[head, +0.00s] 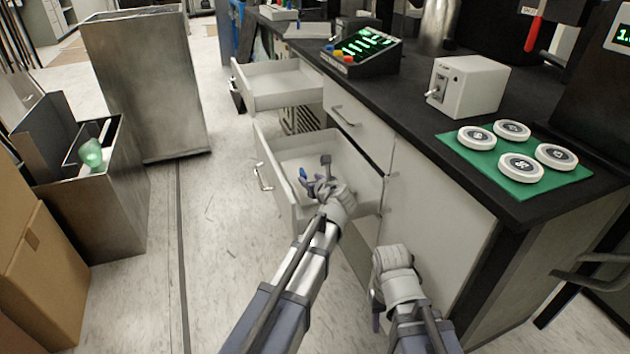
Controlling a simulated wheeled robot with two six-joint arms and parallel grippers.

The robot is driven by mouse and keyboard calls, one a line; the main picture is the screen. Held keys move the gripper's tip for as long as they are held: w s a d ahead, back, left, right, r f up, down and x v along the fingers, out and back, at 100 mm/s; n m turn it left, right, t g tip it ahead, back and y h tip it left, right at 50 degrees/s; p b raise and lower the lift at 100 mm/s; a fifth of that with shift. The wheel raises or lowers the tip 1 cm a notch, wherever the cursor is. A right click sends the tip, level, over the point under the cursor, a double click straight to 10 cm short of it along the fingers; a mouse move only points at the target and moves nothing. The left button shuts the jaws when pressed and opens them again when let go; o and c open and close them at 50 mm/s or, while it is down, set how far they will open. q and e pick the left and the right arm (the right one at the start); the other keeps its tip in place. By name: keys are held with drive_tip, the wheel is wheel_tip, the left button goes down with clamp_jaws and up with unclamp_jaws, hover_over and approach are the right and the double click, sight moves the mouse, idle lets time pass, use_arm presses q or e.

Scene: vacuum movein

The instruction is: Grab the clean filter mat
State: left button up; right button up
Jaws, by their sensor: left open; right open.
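I cannot make out for sure which thing is the clean filter mat. A flat green mat (483,160) lies on the dark counter at the right, with several round white discs (521,168) with dark centres on it. My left gripper (314,173) is open over the pulled-out lower drawer (290,146), left of the counter. The drawer's inside is partly hidden by that gripper, and I see no mat in it. My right gripper (378,296) is open, low in front of the white cabinet front, apart from the green mat.
A white box with a switch (468,87) and a console with green displays (362,50) stand on the counter (420,120). An upper drawer (277,85) is also out. A metal bin (150,85) and cardboard boxes (45,275) stand left. The floor between is clear.

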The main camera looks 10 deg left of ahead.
sight(305, 175)
use_arm(q)
drive_tip(key=shift+b+x, duration=0.85)
drive_tip(key=shift+x, duration=2.25)
drive_tip(key=shift+s+a+r, duration=0.1)
drive_tip(key=shift+a+r, duration=0.05)
drive_tip(key=shift+r, duration=0.1)
drive_tip(key=shift+c, duration=0.3)
clamp_jaws()
